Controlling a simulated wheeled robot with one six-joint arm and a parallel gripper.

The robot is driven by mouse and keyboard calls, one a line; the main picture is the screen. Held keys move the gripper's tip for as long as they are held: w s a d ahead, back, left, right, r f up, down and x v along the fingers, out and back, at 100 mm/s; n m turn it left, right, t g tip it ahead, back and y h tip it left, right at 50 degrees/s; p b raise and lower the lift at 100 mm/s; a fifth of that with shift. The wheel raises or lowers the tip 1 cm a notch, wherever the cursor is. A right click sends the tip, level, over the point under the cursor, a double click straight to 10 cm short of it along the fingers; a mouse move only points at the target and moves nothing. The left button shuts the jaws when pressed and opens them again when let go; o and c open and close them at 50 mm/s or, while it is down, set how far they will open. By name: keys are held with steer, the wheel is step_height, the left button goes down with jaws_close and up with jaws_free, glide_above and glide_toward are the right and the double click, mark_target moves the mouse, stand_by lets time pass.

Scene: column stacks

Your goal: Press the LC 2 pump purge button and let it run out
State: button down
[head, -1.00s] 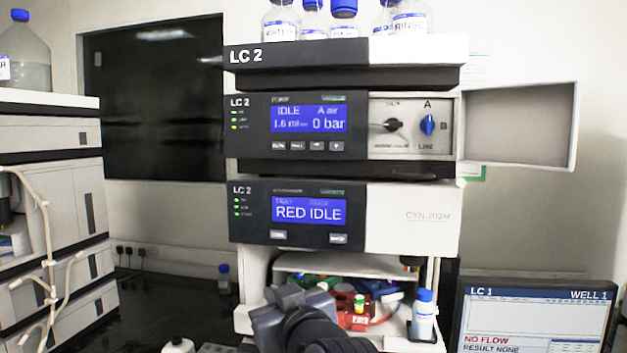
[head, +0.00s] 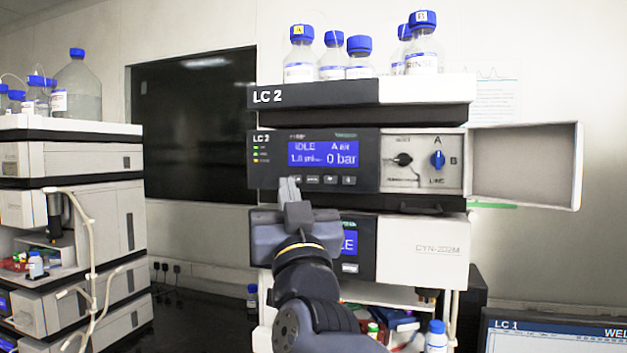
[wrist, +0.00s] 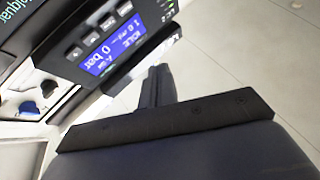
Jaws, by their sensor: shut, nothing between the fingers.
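The LC 2 pump module (head: 270,160) has a blue display (head: 323,155) reading IDLE and 0 bar. A row of small buttons (head: 330,180) runs below the display; their labels are too small to read. My gripper (head: 290,187) is shut and empty, its tips in front of the left end of that row and covering it in the head view. I cannot tell whether the tips touch a button. In the wrist view the display (wrist: 105,58) and the buttons (wrist: 92,34) lie upper left of my shut fingers (wrist: 157,85).
An open door panel (head: 525,165) sticks out at the pump's right, beside two valve knobs (head: 437,159). Bottles (head: 360,55) stand on top of the stack. The autosampler module (head: 420,248) lies below, partly hidden by my arm. Another stack (head: 75,210) stands at left.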

glide_toward(306, 169)
step_height(306, 169, up, 3)
steer(key=a, duration=0.2)
steer(key=shift+w+d+b, duration=0.2)
steer(key=shift+w, duration=0.45)
steer(key=shift+w+d+b, duration=0.15)
steer(key=shift+w+d, duration=0.05)
steer(key=shift+w, duration=0.4)
stand_by(1.0)
steer(key=shift+w+d, duration=0.15)
steer(key=shift+w, duration=0.25)
steer(key=shift+w+d+b, duration=0.1)
steer(key=shift+w+b, duration=0.25)
stand_by(0.6)
steer(key=shift+s, duration=0.1)
steer(key=shift+s+a+f+b, duration=0.1)
steer(key=shift+s+a+b, duration=0.2)
steer(key=shift+s, duration=0.3)
